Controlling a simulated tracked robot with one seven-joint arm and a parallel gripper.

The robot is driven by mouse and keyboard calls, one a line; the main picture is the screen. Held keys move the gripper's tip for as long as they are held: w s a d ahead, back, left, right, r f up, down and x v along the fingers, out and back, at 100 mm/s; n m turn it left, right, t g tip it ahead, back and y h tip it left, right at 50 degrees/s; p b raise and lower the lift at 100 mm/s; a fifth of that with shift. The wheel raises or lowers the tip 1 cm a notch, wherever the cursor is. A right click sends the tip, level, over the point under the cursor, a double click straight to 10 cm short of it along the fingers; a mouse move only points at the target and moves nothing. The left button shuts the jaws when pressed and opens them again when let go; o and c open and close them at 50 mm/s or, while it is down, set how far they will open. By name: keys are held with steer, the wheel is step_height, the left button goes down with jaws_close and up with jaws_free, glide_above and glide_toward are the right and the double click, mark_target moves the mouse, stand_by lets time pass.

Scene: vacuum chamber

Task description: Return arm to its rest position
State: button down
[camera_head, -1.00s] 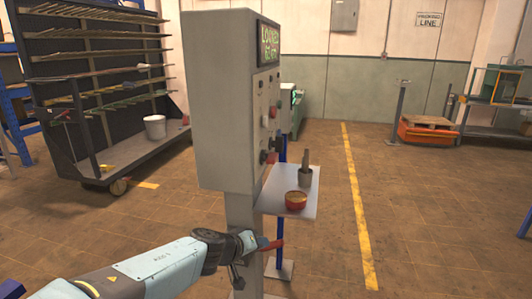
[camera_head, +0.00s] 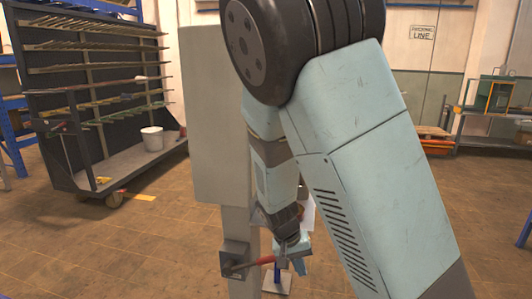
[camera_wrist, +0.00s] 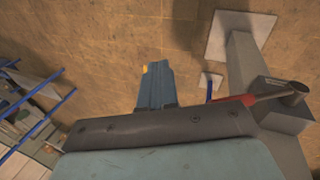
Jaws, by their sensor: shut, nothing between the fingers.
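My arm rises large across the middle and right of the head view, with its elbow at the top and its forearm hanging down behind. My gripper (camera_head: 300,265) is at the lower end, close to the red-handled lever (camera_head: 255,262) on the control post. In the wrist view my gripper (camera_wrist: 153,70) points over the floor, shut and empty. The red lever (camera_wrist: 240,101) shows to its right, apart from the fingertips. My arm hides the control panel's front and most of its small shelf.
The tall grey control cabinet (camera_head: 208,120) stands close beside my arm on its post. A dark rack of rods (camera_head: 90,100) with a white bucket (camera_head: 152,138) stands at left. A shelf unit (camera_head: 495,115) stands far right. Open brown floor (camera_head: 70,250) lies at lower left.

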steer(key=s+d+r+t+y, duration=0.1)
steer(key=s+d+r+y, duration=0.15)
steer(key=d+r, duration=0.45)
steer(key=s+d+r+t+y, duration=0.1)
steer(key=s+d+r+y, duration=0.15)
steer(key=r, duration=0.95)
steer(key=s+d+r+t+h, duration=0.1)
steer(key=s+d+r+t, duration=0.2)
steer(key=s+r, duration=0.6)
steer(key=shift+s+d+r, duration=0.2)
steer(key=shift+d+r, duration=0.2)
steer(key=shift+d, duration=0.45)
steer(key=c, duration=1.8)
jaws_free()
